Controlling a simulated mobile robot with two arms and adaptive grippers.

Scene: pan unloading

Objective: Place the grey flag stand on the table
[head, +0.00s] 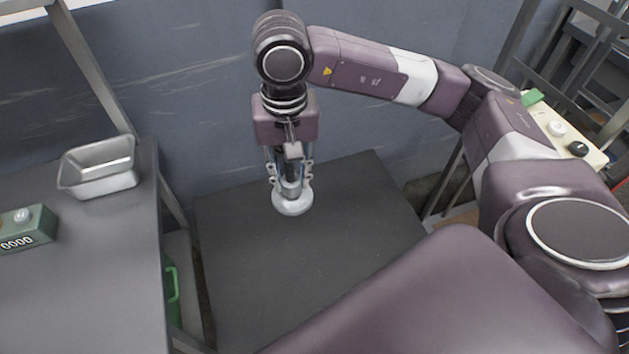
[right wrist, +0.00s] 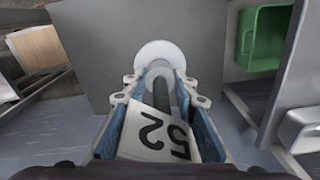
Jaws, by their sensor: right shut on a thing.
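The grey flag stand (head: 293,206) has a pale round base, a dark post and a small light flag. My right gripper (head: 290,175) points down and is shut on its post. In the right wrist view, the stand's base (right wrist: 165,52) shows beyond the fingers, and the flag (right wrist: 152,132) reads "52" between them. The stand is upright over the back part of the dark table (head: 310,270). I cannot tell whether its base touches the tabletop. My left gripper is not in view.
A dark side table (head: 80,290) on the left holds a metal pan (head: 100,168) and a green counter box (head: 25,228). A green crate (head: 172,290) sits below, between the tables. A blue-grey wall (head: 190,90) stands behind. The middle table's front and right are bare.

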